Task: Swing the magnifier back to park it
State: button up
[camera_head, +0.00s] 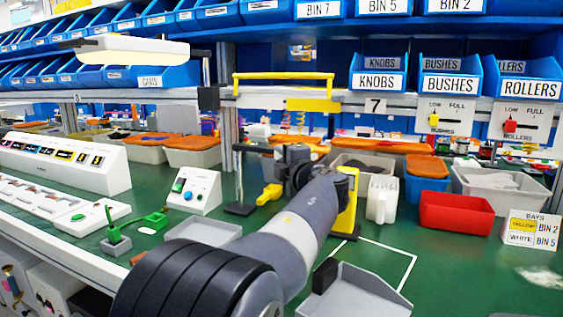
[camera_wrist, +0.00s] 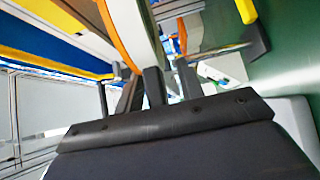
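I cannot tell whether a finger touches the rim. In the head view, a dark stand (camera_head: 239,170) with a flat base and a short side arm rises left of my gripper (camera_head: 296,168). The magnifier head is not clearly seen there; my wrist and forearm hide that area.
A yellow handle (camera_head: 269,194) lies just left of my gripper, and a yellow block (camera_head: 348,205) stands to the right. A lit lamp (camera_head: 130,48) hangs at upper left.

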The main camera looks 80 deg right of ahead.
jog(key=p+v, duration=0.2)
jog(key=v, duration=0.9)
jog(key=shift+d, duration=0.1)
jog(key=b+x, duration=0.2)
jog(key=x, duration=0.8)
jog(key=shift+w+d, duration=0.2)
jog(key=shift+w, duration=0.2)
jog(key=shift+r, duration=0.1)
